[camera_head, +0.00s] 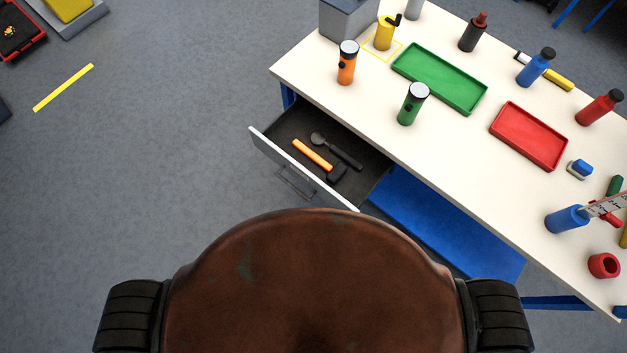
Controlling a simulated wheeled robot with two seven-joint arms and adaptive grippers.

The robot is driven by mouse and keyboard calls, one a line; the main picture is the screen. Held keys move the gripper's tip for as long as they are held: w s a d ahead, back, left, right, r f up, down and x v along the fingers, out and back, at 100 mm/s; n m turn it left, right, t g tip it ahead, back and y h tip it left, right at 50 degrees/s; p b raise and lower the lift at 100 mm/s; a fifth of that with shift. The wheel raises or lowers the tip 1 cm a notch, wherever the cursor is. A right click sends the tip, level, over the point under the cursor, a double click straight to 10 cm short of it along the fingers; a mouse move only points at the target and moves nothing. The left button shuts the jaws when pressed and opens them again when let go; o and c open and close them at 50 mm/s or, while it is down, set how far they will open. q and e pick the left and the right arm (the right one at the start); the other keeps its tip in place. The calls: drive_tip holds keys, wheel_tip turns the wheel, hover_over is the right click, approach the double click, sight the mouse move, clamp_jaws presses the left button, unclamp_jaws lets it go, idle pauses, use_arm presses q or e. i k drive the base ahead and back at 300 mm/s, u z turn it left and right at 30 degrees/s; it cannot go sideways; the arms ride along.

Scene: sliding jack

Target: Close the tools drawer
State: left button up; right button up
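The tools drawer (270,158) is pulled open from under the left end of the white table (385,127). Its white front panel (258,146) faces the lower left and carries a grey bar handle (293,186). Inside the drawer lie a hammer with an orange handle (311,154) and dark head, and a dark tool with a round grey end (337,149). The drawer's near corner comes close to my brown body in the picture. Neither of my grippers shows in the head view.
On the table stand an orange flashlight (346,66), a green flashlight (411,105), a green tray (440,77), a red tray (528,136) and several bottles. A blue lower shelf (450,232) is under the table. The floor left of the drawer is clear.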

sight(300, 119)
drive_tip(key=z, duration=0.05)
drive_tip(key=k, duration=0.4)
drive_tip(key=u, duration=0.95)
drive_tip(key=k, duration=0.6)
drive_tip(key=z, duration=1)
drive_tip(key=i, duration=0.5)
